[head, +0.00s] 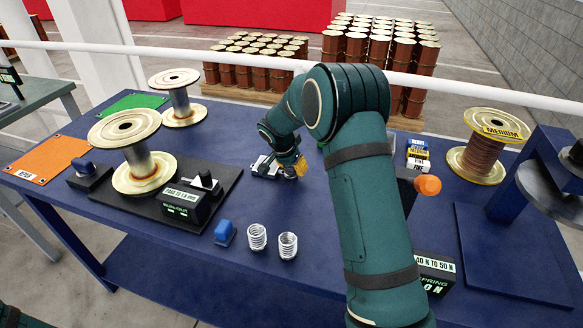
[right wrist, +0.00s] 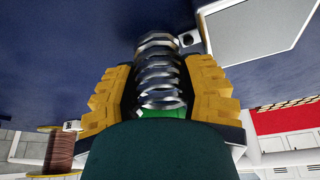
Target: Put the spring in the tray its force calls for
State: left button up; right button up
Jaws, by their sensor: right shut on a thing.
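My right gripper (head: 300,168) is over the middle of the blue table, its yellow pads partly showing. In the right wrist view the gripper (right wrist: 160,95) is shut on a metal coil spring (right wrist: 160,62), between its yellow pads. The spring is not clear in the head view. Two more silvery springs, one on the left (head: 258,237) and one on the right (head: 288,245), stand near the table's front edge. A display box (head: 435,283) reads "SPRING", its number partly hidden by my arm, beneath a "40 N TO 50 N" label (head: 435,263). My left gripper is out of view.
A blue block (head: 225,233) stands left of the springs. Orange (head: 35,160) and green (head: 130,104) mats lie at left. A copper spool (head: 482,160) and a orange knob (head: 428,185) are right. My arm hides the right middle.

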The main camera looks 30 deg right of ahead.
notch_tip(320, 180, up, 10)
jog(key=shift+p, duration=0.7)
jog(key=s+d+n+t+y+p, duration=0.1)
jog(key=s+d+n+p, duration=0.3)
jog(key=d, duration=1.1)
jog(key=s+d+p, duration=0.1)
jog(key=d+p, duration=0.4)
jog(key=d, duration=1)
jog(key=f, duration=0.9)
jog(key=shift+d+f, duration=0.15)
jog(key=shift+d, duration=0.2)
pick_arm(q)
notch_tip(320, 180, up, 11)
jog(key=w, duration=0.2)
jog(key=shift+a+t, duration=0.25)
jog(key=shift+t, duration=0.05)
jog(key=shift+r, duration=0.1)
pick_arm(e)
jog(key=shift+f, duration=0.1)
jog(key=o, duration=0.9)
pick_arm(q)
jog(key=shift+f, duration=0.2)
